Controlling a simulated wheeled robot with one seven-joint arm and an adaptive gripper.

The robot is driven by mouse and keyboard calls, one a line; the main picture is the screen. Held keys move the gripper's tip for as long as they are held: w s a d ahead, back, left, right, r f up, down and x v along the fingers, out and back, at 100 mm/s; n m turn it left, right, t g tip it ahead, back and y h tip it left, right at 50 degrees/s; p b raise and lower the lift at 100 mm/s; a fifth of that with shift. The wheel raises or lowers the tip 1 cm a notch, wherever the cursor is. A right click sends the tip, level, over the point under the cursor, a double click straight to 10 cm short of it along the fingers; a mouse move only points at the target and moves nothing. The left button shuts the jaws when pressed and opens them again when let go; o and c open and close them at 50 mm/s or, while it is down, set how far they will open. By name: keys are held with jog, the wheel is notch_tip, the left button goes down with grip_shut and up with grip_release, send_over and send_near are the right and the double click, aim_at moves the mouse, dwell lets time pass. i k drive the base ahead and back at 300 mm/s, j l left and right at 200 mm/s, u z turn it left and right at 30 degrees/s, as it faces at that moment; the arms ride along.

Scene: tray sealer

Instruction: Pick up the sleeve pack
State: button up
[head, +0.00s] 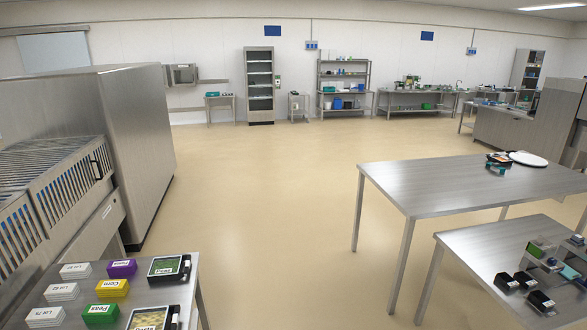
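No item is plainly marked as the sleeve pack. On a steel table (82,302) at the lower left lie small stacked packs with labels: a purple one (121,268), a yellow one (112,288) that seems to read "Corn", and a green one (101,315) reading "Peas". White stacks with "Lot" labels sit left of them: a far one (75,271), a middle one (61,291) and a near one (45,317). I cannot tell which is the sleeve pack. My gripper is not in view.
Black trays, one labelled "Peas" (166,268) and one cut by the frame edge (148,318), sit right of the packs. A large steel machine (140,150) stands behind at left. Steel tables (440,185) fill the right. The beige floor (270,220) between is clear.

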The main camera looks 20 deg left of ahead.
aim_at(117, 288)
jog(key=i+j+u, duration=0.25)
jog(key=i+u, duration=0.15)
jog(key=i, duration=0.25)
jog(key=i+u, duration=0.4)
jog(key=i, duration=0.25)
jog(key=i+l+u, duration=0.1)
jog(key=i+u, duration=0.3)
jog(key=i, duration=0.25)
jog(key=i+j+u, duration=0.15)
jog(key=i+u, duration=0.3)
jog(key=i, duration=0.2)
jog(key=i+u, duration=0.5)
jog(key=i, duration=0.15)
jog(key=i+l+u, duration=0.45)
jog(key=i, duration=0.15)
jog(key=i+j, duration=0.05)
jog(key=j, duration=0.05)
